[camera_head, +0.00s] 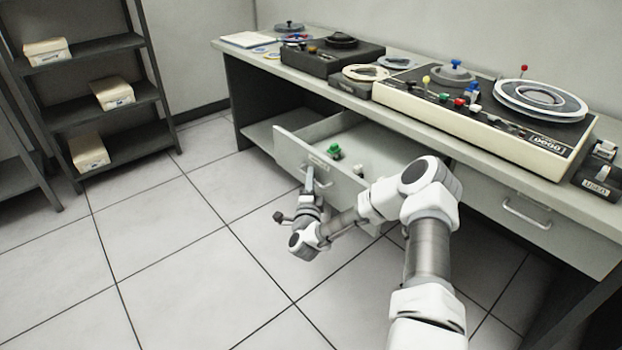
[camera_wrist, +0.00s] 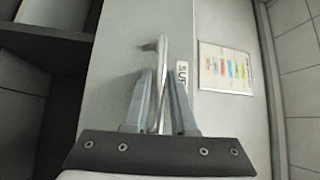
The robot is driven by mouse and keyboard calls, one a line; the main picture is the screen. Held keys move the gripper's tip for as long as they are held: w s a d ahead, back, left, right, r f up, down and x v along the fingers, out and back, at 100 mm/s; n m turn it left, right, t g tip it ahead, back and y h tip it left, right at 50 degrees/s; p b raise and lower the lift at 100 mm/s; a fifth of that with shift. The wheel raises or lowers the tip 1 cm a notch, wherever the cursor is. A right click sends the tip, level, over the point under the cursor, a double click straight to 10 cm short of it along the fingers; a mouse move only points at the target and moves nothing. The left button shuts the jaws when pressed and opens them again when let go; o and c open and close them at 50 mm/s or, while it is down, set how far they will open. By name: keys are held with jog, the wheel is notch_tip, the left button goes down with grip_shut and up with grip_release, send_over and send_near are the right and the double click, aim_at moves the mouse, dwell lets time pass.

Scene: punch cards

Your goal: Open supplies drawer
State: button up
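The supplies drawer (camera_head: 288,153) under the left part of the desk is pulled well out, and its inside shows. A green object (camera_head: 334,152) and small pale items lie in it. My gripper (camera_head: 309,179) is at the metal handle on the drawer's front. In the wrist view, the handle (camera_wrist: 161,52) runs between the two fingers (camera_wrist: 160,80), which are closed in around it. A label starting "SUP" (camera_wrist: 182,74) is beside the handle, partly hidden by a finger. The arm hides part of the drawer's right side.
A second drawer with a handle (camera_head: 527,214) is shut at the right. The desktop (camera_head: 420,125) carries reel machines and a control panel. A dark shelf (camera_head: 100,105) with several boxes stands at the left. The tiled floor (camera_head: 170,250) in front of the drawer is clear.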

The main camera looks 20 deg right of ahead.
jog(key=p+v, duration=0.2)
jog(key=v, duration=1.5)
jog(key=shift+s+f+p, duration=0.15)
jog(key=shift+s+p, duration=0.05)
jog(key=shift+p, duration=0.15)
jog(key=shift+a, duration=0.1)
